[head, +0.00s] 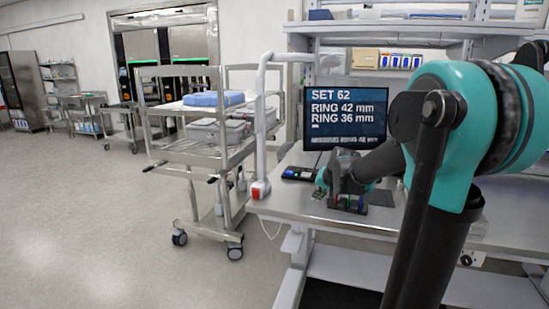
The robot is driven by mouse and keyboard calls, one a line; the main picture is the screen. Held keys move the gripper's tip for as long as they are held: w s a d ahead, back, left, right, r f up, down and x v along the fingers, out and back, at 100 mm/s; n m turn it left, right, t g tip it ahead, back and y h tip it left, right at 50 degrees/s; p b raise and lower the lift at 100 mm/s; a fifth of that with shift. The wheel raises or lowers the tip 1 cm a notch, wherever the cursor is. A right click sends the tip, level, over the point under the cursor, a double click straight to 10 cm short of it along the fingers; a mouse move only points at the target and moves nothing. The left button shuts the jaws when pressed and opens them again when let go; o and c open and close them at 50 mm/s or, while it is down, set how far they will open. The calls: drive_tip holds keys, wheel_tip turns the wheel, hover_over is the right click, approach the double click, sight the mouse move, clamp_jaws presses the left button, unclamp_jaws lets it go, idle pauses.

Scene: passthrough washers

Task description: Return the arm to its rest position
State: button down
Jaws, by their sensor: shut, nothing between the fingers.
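My arm, in teal and dark grey, fills the right side of the head view and reaches left over the workbench (405,228). My gripper (321,190) is small at the far end of the arm, low over the bench's left part. It is shut and I see nothing held in it. A small dark holder with coloured parts (349,205) is on the bench just right of the gripper. The arm hides part of the bench behind it.
A monitor (345,108) reading "SET 62, RING 42 mm, RING 36 mm" stands behind the gripper. A dark device (300,173) lies left of it. Shelves (410,30) rise behind. A steel trolley (190,152) stands left of the bench. Floor at left is clear.

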drive_tip(key=s+d+f+n+g, duration=0.1)
drive_tip(key=s+f, duration=0.4)
drive_tip(key=s, duration=0.4)
drive_tip(key=s+d+f+n+g+h, duration=0.1)
drive_tip(key=s+f, duration=0.4)
drive_tip(key=s, duration=0.5)
drive_tip(key=s+d+f+n+g+h, duration=0.1)
drive_tip(key=s+f, duration=0.4)
drive_tip(key=s, duration=0.5)
drive_tip(key=shift+s+d+n, duration=0.15)
drive_tip(key=shift+n, duration=0.15)
